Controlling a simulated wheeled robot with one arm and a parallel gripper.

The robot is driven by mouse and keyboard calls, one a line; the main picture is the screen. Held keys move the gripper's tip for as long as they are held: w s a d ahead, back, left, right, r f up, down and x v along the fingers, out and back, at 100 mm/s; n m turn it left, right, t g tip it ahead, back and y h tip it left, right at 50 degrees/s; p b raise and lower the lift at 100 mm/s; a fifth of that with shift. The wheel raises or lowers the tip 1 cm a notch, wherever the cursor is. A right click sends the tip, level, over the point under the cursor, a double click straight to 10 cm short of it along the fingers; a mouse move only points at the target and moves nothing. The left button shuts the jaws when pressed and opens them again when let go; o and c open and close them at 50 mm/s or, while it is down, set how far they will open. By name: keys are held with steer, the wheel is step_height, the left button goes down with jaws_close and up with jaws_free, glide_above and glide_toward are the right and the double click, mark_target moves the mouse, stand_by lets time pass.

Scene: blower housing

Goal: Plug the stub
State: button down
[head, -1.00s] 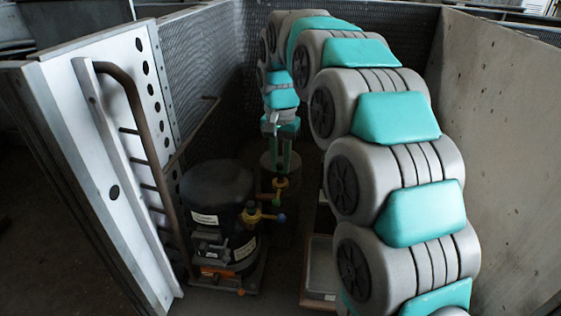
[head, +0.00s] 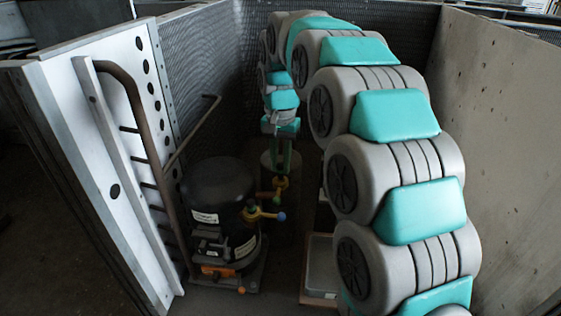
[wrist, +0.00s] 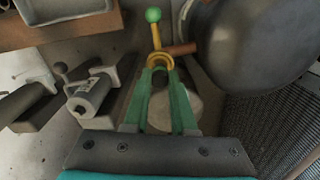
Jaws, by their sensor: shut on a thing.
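The black compressor (head: 218,195) stands upright on the floor, with a short copper stub (head: 266,195) on its right side. The stub also shows in the wrist view (wrist: 183,49), coming off the dark shell. My gripper (head: 282,173) points down beside the compressor. Its green fingers (wrist: 157,72) are shut on a yellow ring-shaped plug (wrist: 156,58). A yellow stem with a green ball (wrist: 153,15) shows just beyond the plug. The stub's end is close to the plug; I cannot tell whether they touch.
A perforated white panel with a brown rail (head: 130,90) stands left of the compressor. A shallow tray (head: 320,268) lies to the right. Grey blocky parts (wrist: 95,95) lie left of my fingers in the wrist view. A textured wall (wrist: 268,120) is close on the right.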

mark_target(281, 165)
steer(key=shift+f, duration=1.1)
stand_by(1.4)
steer(key=shift+c, duration=0.9)
jaws_free()
steer(key=shift+r, duration=0.2)
steer(key=shift+r+p, duration=1.45)
steer(key=shift+r, duration=1.85)
